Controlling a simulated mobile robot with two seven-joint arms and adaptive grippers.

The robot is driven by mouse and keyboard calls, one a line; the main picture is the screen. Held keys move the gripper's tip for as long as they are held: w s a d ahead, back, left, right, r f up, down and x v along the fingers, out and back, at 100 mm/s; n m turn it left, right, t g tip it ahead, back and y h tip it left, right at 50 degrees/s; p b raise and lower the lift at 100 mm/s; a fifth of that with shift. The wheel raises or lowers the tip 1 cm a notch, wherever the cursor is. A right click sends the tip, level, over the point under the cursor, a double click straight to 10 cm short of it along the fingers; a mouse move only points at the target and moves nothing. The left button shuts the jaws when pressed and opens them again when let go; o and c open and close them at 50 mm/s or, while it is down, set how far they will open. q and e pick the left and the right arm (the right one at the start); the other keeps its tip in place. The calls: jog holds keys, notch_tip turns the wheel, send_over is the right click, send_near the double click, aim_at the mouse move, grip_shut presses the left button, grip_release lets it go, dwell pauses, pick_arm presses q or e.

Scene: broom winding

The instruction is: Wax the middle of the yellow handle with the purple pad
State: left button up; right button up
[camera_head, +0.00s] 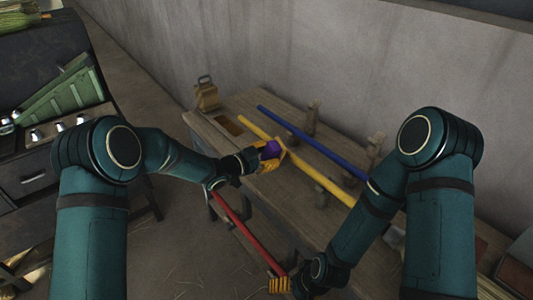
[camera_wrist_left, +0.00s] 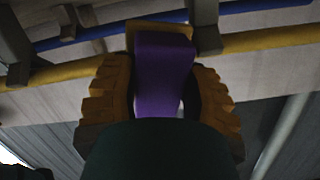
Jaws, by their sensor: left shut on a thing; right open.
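The yellow handle (camera_head: 317,173) lies across the wooden supports on the bench, in front of the blue handle. It also runs across the left wrist view (camera_wrist_left: 268,39). My left gripper (camera_head: 269,155) is shut on the purple pad (camera_head: 270,149) close to the middle of the yellow handle. In the left wrist view the purple pad (camera_wrist_left: 164,72) stands between the two orange fingers, its far end overlapping the yellow handle. I cannot tell whether they touch. My right gripper (camera_head: 280,285) is open, low at the bench front near the end of the red handle.
A blue handle (camera_head: 304,137) lies behind the yellow one on the workbench (camera_head: 280,201). A red handle (camera_head: 247,233) slants down in front of the bench. A tan container (camera_head: 206,96) stands at the bench's far left. A dark cabinet with green pieces (camera_head: 65,103) is at left.

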pick_arm(q)
jog(key=shift+s+d+r, duration=0.1)
jog(key=shift+s+d, duration=0.7)
jog(key=shift+s, duration=0.2)
jog(key=shift+s+d, duration=0.75)
jog(key=shift+s, duration=0.25)
jog(key=shift+s+d, duration=0.6)
jog(key=shift+s, duration=0.35)
jog(key=shift+s+d, duration=0.6)
jog(key=shift+s, duration=0.3)
jog(key=shift+s+d, duration=0.6)
jog(key=shift+s, duration=0.35)
jog(key=shift+v, duration=3.05)
jog(key=shift+a, duration=0.1)
jog(key=v, duration=0.2)
jog(key=shift+s+a, duration=0.25)
jog(key=shift+a, duration=0.05)
jog(key=n+t, duration=0.1)
jog(key=t, duration=0.1)
send_near(305, 171)
jog(key=shift+y, duration=0.4)
jog(key=shift+w+r+x, duration=0.1)
jog(key=shift+r+x, duration=0.05)
jog(key=shift+x, duration=1)
jog(key=shift+w+r+x, duration=0.1)
jog(key=shift+r+x, duration=0.1)
jog(key=shift+x, duration=0.95)
